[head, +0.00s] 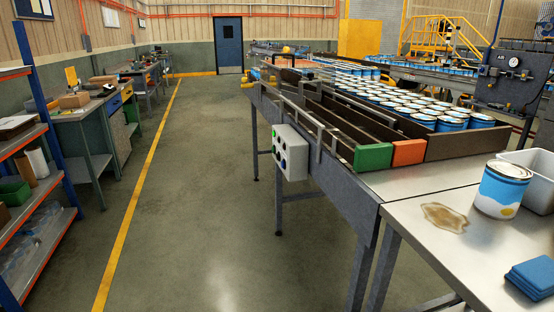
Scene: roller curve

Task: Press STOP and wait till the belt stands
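A grey control box (290,152) hangs on the near left side of the conveyor, below its rail. Several small round buttons show on its left-hand face, some greenish and some dark. They are too small for me to read, and I cannot tell which one is STOP. The conveyor belt (345,121) runs away from me between dark side walls. Many blue-and-white cans (400,100) stand in rows on the right part of the conveyor. One frame cannot show whether the belt moves. Neither of my grippers is in view.
A steel table (405,255) at front right bears a can (501,190), a brown spill (444,217), blue cloths (534,277) and a white bin (534,172). Green (373,157) and orange (408,152) blocks stand at the conveyor's end. The floor left of the conveyor is clear; shelves (40,190) stand left.

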